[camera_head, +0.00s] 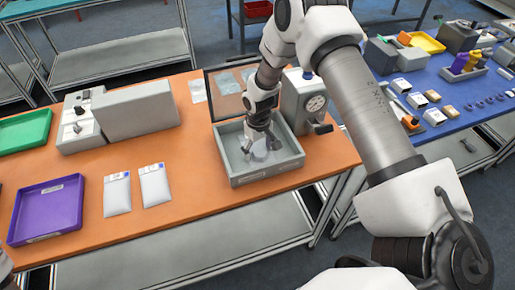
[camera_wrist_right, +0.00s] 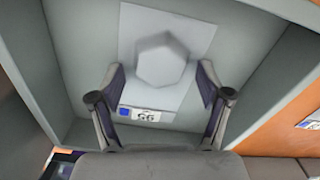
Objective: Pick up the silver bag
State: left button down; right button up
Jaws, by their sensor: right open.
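The silver bag (camera_wrist_right: 187,100) lies flat in a grey bin (camera_head: 296,162), with a raised hexagonal bulge in its middle and a small white and blue label at its near end. In the head view, the bag (camera_head: 262,153) shows partly behind my right gripper (camera_head: 260,142). My right gripper is open and reaches down into the bin above the bag. In the right wrist view, the fingers of the gripper (camera_wrist_right: 161,82) stand on either side of the bag's bulge, with nothing held between them. I cannot tell whether the fingertips touch the bag. My left gripper is not in view.
The bin's walls rise close around my right gripper. A grey machine (camera_head: 302,103) stands right of the bin. Two white bags (camera_head: 117,195) lie left on the orange table, near a purple tray (camera_head: 47,212) and a green tray (camera_head: 24,130). A grey box device (camera_head: 137,108) stands behind them.

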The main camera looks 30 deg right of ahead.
jog(key=shift+s+r, duration=0.25)
jog(key=shift+s, duration=0.1)
jog(key=c, duration=1)
jog(key=shift+c, duration=1.4)
jog(key=shift+w+f, duration=0.1)
